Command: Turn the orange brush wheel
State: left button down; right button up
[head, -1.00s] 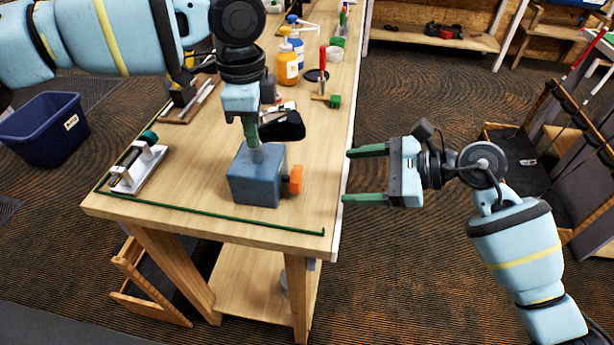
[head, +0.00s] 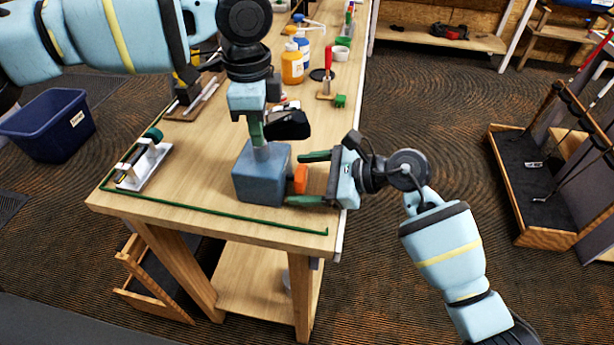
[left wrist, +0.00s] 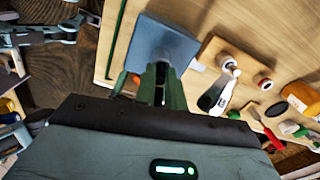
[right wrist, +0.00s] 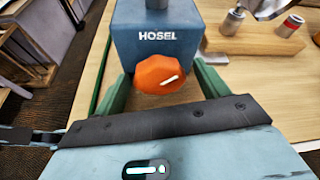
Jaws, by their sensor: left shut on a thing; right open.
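The orange brush wheel (head: 301,179) is a faceted knob with a white mark on the front of a blue box lettered HOSEL (head: 262,178). My right gripper (head: 304,178) is open, its green fingers on either side of the wheel. The right wrist view shows the orange wheel (right wrist: 161,75) between the fingers, with a gap at each side. My left gripper (head: 257,140) is shut on a grey post or shaft at the top of the box. In the left wrist view the fingers of my left gripper (left wrist: 160,75) hide most of what they hold.
A green strip (head: 220,213) runs along the table's near edge. A white-based fixture (head: 144,165) stands to the left of the box. Bottles (head: 292,65) and tools stand farther back. A blue bin (head: 50,125) is on the floor at left.

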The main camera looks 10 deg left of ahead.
jog(key=shift+f, duration=0.1)
jog(key=c, duration=1)
jog(key=m+g, duration=0.2)
jog(key=m, duration=0.1)
jog(key=shift+w+d, duration=0.1)
jog(key=shift+w, duration=0.1)
jog(key=shift+w+m+g+y, duration=0.1)
jog(key=shift+m+g+y, duration=0.3)
jog(key=shift+m+g, duration=1)
jog(key=shift+m, duration=0.4)
jog(key=o, duration=1)
